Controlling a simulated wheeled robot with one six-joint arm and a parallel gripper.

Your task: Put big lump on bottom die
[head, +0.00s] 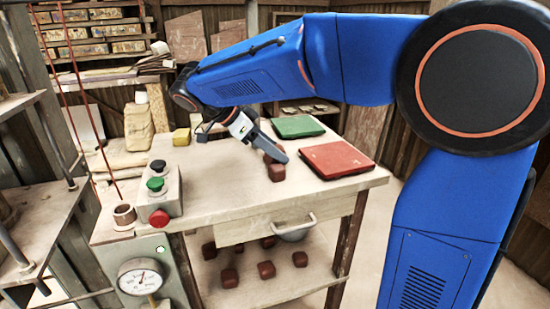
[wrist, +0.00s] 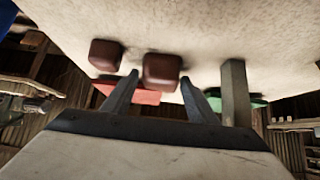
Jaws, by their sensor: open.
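Two reddish-brown lumps sit on the worktable. In the wrist view one lump (wrist: 162,71) is in line with the gap between my fingertips and looks a little larger; the other lump (wrist: 105,55) is to its left. The head view shows a lump (head: 276,172) just below my gripper, with another partly hidden behind the finger. I cannot tell for certain which is the big lump. My gripper (wrist: 160,80) is open and empty, low over the table; it also shows in the head view (head: 268,142). I cannot make out the bottom die.
A red slab (head: 337,160) and a green slab (head: 297,127) lie right of and behind the lumps. A button box (head: 160,195) stands at the table's left end, beside a metal frame (head: 40,230). Several lumps (head: 266,270) are on the lower shelf.

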